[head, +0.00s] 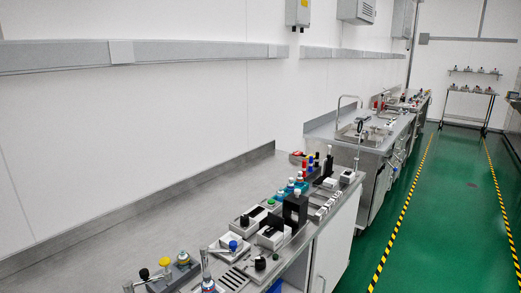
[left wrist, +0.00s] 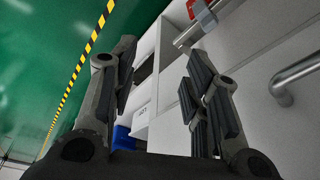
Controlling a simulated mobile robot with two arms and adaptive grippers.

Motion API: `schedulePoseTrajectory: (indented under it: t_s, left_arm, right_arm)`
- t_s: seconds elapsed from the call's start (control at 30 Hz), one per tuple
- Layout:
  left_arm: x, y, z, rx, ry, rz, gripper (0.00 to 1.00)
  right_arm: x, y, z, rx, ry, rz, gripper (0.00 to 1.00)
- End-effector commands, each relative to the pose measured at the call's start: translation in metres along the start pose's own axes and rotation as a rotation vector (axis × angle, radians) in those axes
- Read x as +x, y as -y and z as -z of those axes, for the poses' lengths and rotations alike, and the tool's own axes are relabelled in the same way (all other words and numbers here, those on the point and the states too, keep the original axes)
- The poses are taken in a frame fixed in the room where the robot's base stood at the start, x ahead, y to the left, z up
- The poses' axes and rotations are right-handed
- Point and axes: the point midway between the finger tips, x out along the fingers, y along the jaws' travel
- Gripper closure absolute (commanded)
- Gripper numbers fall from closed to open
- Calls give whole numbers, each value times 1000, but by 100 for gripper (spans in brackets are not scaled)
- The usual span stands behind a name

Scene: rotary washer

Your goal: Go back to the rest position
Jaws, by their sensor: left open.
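My left gripper (left wrist: 155,75) shows in the left wrist view with its two dark padded fingers spread apart. Nothing is between them. Behind the fingers are the green floor and a white cabinet front (left wrist: 270,50), and I see no finger touching either. Neither gripper shows in the head view, and the right gripper is in no view. The head view shows a long steel bench (head: 130,225) along the white wall, with a row of small devices with coloured knobs on its right side.
A blue bin (left wrist: 122,139) and a metal bar handle (left wrist: 296,72) are near the left gripper. A yellow knob (head: 165,262) and a black box (head: 295,208) stand on the bench. A sink counter (head: 360,135) stands farther back. The green floor (head: 435,215) is clear between striped lines.

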Motion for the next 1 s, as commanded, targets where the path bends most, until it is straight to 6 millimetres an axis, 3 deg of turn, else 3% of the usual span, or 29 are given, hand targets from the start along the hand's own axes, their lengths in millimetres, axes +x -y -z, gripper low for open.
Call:
schedulePoseTrajectory:
  t_s: [0.03,0.2,0.5,0.8,1.0]
  left_arm:
    - [21,-1,-9,1,15,-1,57]
    - [81,-4,-41,6,41,-4,57]
    - [161,-8,-120,18,90,-10,57]
    - [206,-9,-213,29,136,-14,57]
    - [214,-9,-252,34,153,-15,57]
  right_arm:
    - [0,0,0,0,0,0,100]
    - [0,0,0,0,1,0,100]
    - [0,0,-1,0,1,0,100]
    - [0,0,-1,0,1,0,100]
    - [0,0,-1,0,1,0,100]
